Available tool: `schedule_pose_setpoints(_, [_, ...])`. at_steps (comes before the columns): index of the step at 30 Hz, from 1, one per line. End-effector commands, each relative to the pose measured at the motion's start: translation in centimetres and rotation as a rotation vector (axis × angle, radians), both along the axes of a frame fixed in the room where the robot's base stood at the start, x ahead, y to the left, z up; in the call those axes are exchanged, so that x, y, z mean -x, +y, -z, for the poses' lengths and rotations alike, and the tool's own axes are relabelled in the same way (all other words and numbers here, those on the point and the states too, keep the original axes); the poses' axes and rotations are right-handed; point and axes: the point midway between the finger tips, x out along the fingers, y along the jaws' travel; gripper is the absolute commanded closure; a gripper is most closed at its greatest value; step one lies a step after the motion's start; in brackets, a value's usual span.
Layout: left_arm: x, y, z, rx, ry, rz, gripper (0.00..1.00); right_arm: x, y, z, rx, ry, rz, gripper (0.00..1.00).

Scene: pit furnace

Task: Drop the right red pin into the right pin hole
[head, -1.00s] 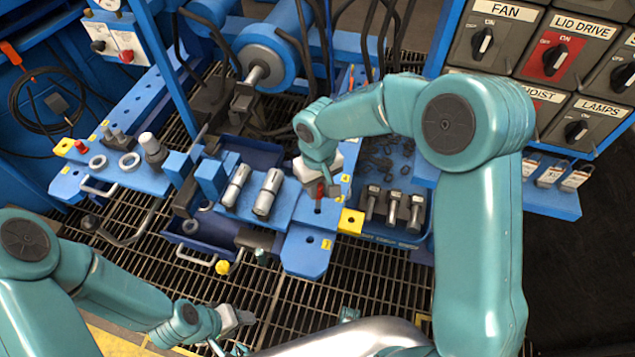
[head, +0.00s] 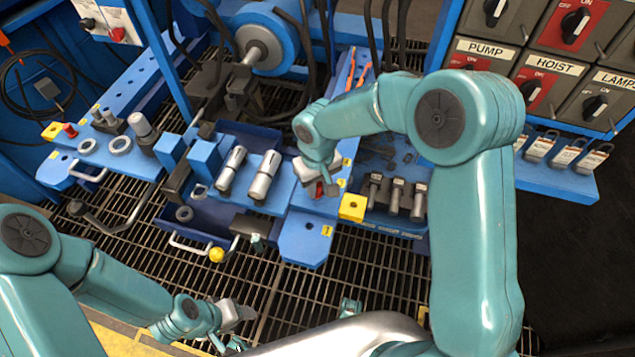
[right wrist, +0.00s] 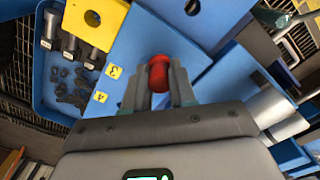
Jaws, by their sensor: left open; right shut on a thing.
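My right gripper (head: 322,188) is shut on the red pin (right wrist: 159,75), whose round head shows between the fingers in the right wrist view. In the head view the red pin (head: 319,189) is a small red patch over the blue plate. The pin's lower end is hidden. A yellow block (head: 352,207) with a round dark hole stands beside the gripper, apart from it; the block shows upper left in the right wrist view (right wrist: 100,30). The blue plate (head: 300,247) has a hole near its front end. My left gripper (head: 242,312) is open and empty over the grating.
Large bolts (head: 396,198) stand in a blue tray right of the yellow block. Silver cylinders (head: 264,177) lie left of the gripper. Another red pin (head: 70,130) stands by the far-left yellow block (head: 53,131). The switch panel (head: 550,70) is upper right. Open grating lies in front.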

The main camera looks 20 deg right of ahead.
Motion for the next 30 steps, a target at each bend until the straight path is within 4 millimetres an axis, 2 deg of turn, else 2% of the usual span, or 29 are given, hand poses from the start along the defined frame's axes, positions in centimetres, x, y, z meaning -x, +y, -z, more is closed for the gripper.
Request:
schedule_pose_setpoints(13, [0.0, 0.0, 0.0, 0.000, 0.000, 0.000, 0.46, 0.0, 0.0, 0.0, 0.000, -0.001, 0.000, 1.00])
schedule_pose_setpoints(14, [0.0, 0.0, 0.0, 0.000, 0.000, 0.000, 0.46, 0.0, 0.0, 0.0, 0.000, -0.001, 0.000, 0.72])
schedule_pose_setpoints(16, [0.0, 0.0, 0.0, 0.000, 0.000, 0.000, 0.46, 0.0, 0.0, 0.0, 0.000, -0.001, 0.000, 0.49])
schedule_pose_setpoints(17, [0.0, 0.0, 0.0, 0.000, 0.000, 0.000, 0.46, 0.0, 0.0, 0.0, 0.000, -0.001, 0.000, 0.45])
schedule_pose_setpoints(26, [0.0, 0.0, 0.0, 0.000, 0.000, 0.000, 0.46, 0.0, 0.0, -0.2, 0.000, -0.001, 0.000, 0.45])
schedule_pose_setpoints(30, [0.0, 0.0, -0.6, 0.000, 0.000, 0.000, 0.46, -0.1, 0.0, -2.0, -0.001, -0.003, 0.002, 0.45])
